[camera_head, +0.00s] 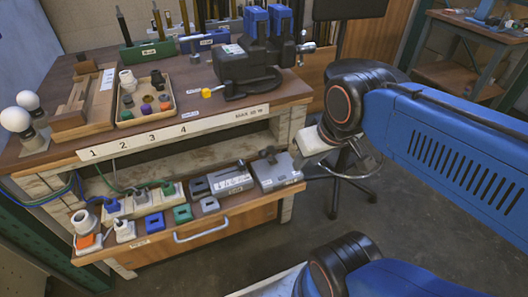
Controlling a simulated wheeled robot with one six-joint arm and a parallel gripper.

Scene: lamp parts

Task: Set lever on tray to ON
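A grey metal box (276,174) sits at the right end of the pull-out lower tray (215,228). A small dark, lever-like piece (268,155) stands at its back edge; its setting is too small to tell. A second grey box (231,180) with a pale label lies to its left. My gripper (313,144) hangs below my blue arm's dark wrist, to the right of and a little above the grey box in the picture. It appears apart from the box. Its fingers are too small and partly hidden, so their opening is unclear.
The tray also holds several coloured blocks, sockets and cables (140,200) at left. The wooden bench top (190,75) above carries a black vise (250,65), a parts tray (145,100) and two bulbs. A dark stool (350,180) stands behind my arm. Floor at right is open.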

